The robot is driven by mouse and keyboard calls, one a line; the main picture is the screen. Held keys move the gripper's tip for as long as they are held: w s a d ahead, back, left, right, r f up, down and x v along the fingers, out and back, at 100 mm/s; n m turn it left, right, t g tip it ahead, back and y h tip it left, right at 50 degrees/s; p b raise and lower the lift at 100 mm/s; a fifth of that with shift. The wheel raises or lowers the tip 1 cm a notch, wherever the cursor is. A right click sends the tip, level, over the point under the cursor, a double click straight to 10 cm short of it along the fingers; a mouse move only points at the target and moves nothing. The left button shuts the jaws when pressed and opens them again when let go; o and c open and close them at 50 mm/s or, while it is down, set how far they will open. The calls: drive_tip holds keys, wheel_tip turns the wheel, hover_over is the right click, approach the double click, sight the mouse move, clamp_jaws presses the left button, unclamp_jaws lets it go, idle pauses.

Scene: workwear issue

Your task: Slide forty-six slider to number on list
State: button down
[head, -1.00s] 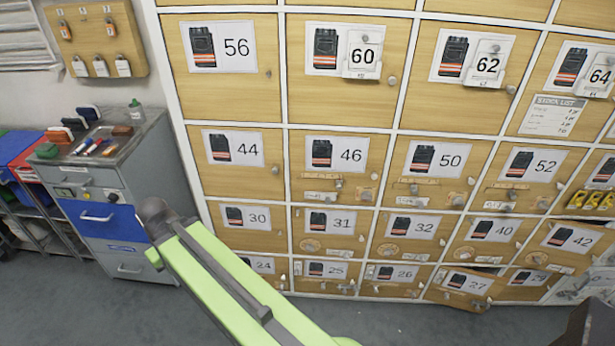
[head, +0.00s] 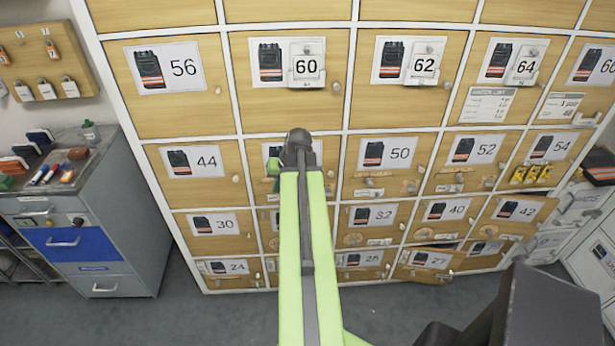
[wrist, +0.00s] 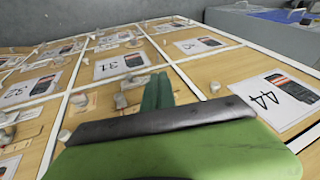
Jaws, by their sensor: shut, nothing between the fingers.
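The locker door forty-six is mostly hidden behind my arm in the head view; only slivers of its label card (head: 317,150) show. Its slider is not clearly visible there. My gripper (wrist: 158,92) shows shut and empty in the wrist view, its two green fingers together over the locker fronts. In the head view the fingertip (head: 274,170) is at the left part of door forty-six. Small pale fittings (wrist: 122,101) are beside the fingers; I cannot tell whether they touch. A printed list sheet (head: 487,105) hangs on door 64, its lines too small to read.
Door 44 (head: 225,188) is left and door 50 (head: 383,186) right of forty-six. Number tags hang on the upper doors, such as tag 60 (head: 307,67). Door 27 (head: 425,262) and door 42 (head: 528,208) look ajar. A grey cabinet (head: 130,215) stands at left.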

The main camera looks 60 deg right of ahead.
drive_tip(key=s+d+r+m+h+p, duration=0.1)
drive_tip(key=s+d+r+m+h, duration=0.15)
drive_tip(key=s+d, duration=0.95)
drive_tip(key=w+f+b, duration=0.8)
drive_tip(key=f+b, duration=0.1)
drive_tip(key=b, duration=0.1)
drive_tip(key=shift+a+f+t+y, duration=0.15)
drive_tip(key=shift+f+t+y, duration=0.2)
drive_tip(key=shift+t+y, duration=0.1)
